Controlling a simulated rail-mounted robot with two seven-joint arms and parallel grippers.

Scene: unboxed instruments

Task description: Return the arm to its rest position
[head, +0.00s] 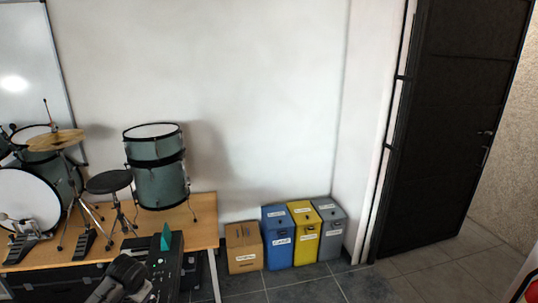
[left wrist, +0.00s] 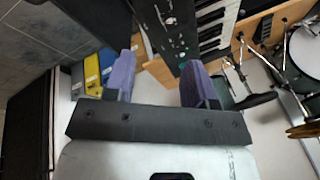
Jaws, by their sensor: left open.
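My left gripper (left wrist: 160,72) shows in the left wrist view with its two purple fingers spread apart. Nothing is held between them. Beyond the fingers are the black keyboard (left wrist: 210,28) and the wooden table edge. In the head view, dark parts that look like my left arm show at the bottom left, in front of the table; the fingers cannot be made out there. My right gripper is in neither view.
A cardboard box (head: 244,248) and blue, yellow (head: 306,240) and grey bins stand along the wall. A black door (head: 450,120) is at the right.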

